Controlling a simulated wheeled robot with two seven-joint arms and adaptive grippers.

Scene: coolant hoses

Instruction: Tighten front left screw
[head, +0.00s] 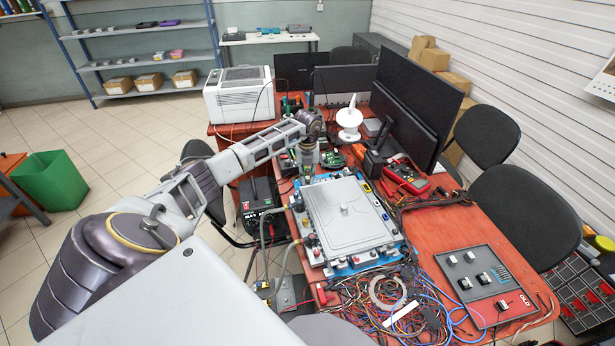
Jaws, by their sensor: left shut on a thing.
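A device with a grey lid (345,212) and a blue base sits on the red table, with small fittings and knobs around its edge. My left arm reaches in from the left. My left gripper (307,168) points down at the device's far left corner. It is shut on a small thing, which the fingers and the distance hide. I cannot make out a screw there, or whether the fingertips touch the device. My right gripper is not in view.
A tangle of wires (405,300) lies in front of the device. A dark panel (483,284) lies at the right. Monitors (415,110) and a white fan-like object (349,118) stand behind. A black power unit (262,208) stands left of the device. Bare tabletop shows at the right.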

